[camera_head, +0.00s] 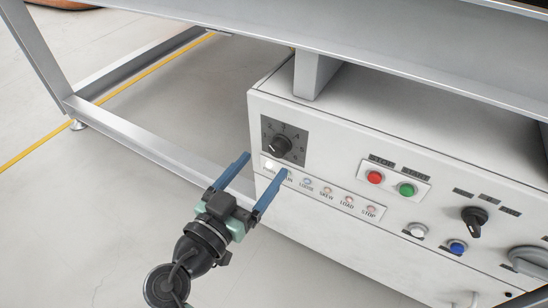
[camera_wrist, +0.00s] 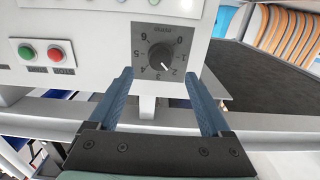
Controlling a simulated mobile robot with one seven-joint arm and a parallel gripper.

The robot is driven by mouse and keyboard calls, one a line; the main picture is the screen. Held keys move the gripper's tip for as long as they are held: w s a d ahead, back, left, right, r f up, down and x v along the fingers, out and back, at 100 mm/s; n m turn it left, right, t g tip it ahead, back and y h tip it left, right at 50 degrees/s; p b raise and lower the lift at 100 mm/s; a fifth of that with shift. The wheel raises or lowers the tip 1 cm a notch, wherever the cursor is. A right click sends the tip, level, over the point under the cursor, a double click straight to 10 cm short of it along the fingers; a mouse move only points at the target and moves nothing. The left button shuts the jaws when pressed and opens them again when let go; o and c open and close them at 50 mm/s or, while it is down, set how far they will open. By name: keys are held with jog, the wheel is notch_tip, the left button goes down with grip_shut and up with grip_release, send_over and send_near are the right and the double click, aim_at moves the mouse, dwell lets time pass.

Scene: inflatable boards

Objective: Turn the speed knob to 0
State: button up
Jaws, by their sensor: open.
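The speed knob (camera_head: 280,145) is a black round knob on a grey square dial plate on the white control box. In the wrist view the knob (camera_wrist: 161,55) appears upside down, with numbers 0 to 6 around it. Its white pointer mark points between 2 and 3. My gripper (camera_head: 265,164) has two blue fingers, spread open and empty, in front of and just below the dial in the head view. In the wrist view my gripper (camera_wrist: 158,73) has its fingertips on either side of the dial, with the knob between and beyond them. I see no contact with the knob.
The control box (camera_head: 350,150) also carries a red button (camera_head: 375,177), a green button (camera_head: 407,189), a row of indicator lamps (camera_head: 327,190) and a black selector (camera_head: 474,218). A grey metal frame (camera_head: 400,50) runs above the box. The floor at left is open.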

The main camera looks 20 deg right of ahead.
aim_at(275, 151)
jog(key=b+x, duration=0.1)
jog(key=x, duration=0.4)
jog(key=shift+w+d+b, duration=0.2)
jog(key=shift+d+b, duration=0.1)
jog(key=shift+b, duration=0.1)
grip_shut()
